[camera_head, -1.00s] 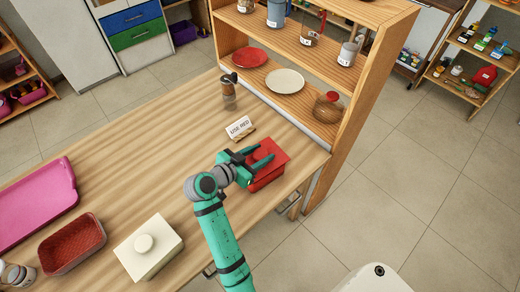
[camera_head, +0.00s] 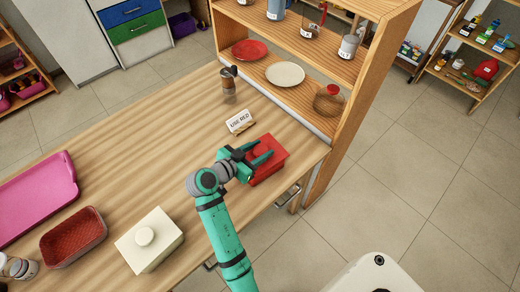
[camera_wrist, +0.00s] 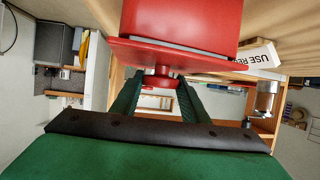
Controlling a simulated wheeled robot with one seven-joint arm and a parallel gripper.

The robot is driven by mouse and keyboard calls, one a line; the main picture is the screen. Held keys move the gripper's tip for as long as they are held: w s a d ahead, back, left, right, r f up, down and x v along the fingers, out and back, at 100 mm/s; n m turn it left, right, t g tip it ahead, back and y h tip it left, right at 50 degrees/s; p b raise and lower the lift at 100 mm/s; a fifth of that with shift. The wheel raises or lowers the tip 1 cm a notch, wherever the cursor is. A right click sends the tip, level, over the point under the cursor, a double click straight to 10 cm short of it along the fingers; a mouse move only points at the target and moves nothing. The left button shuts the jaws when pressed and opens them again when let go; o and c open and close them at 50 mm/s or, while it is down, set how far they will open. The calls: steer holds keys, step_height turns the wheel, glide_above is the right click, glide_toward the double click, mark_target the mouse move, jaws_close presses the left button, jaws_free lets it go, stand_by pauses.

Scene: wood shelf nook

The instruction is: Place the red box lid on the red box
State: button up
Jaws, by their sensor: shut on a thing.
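The red box (camera_head: 270,171) stands near the right end of the wooden table, and its red wall (camera_wrist: 180,18) fills the top of the wrist view. The flat red lid (camera_head: 269,145) is at the box's top. In the wrist view the lid (camera_wrist: 140,52) lies against or very close to the box, with a pale grey strip showing between them and its left edge overhanging. My gripper (camera_head: 262,154) is shut on the lid's round knob (camera_wrist: 161,77), seen between the fingers in the wrist view. Whether the lid is fully seated cannot be told.
A "USE RED" sign (camera_head: 240,121) stands just behind the box, with a pepper mill (camera_head: 228,85) farther back. A wooden shelf (camera_head: 345,130) rises at the right. A cream lidded box (camera_head: 149,244), a red basket (camera_head: 74,238) and a pink tray (camera_head: 40,198) are on the left.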

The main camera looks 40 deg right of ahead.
steer(key=shift+f, duration=0.15)
stand_by(0.6)
steer(key=o, duration=1.2)
steer(key=shift+c, duration=0.2)
steer(key=shift+a, duration=0.1)
steer(key=v, duration=1)
steer(key=shift+a, duration=0.3)
steer(key=shift+s, duration=0.15)
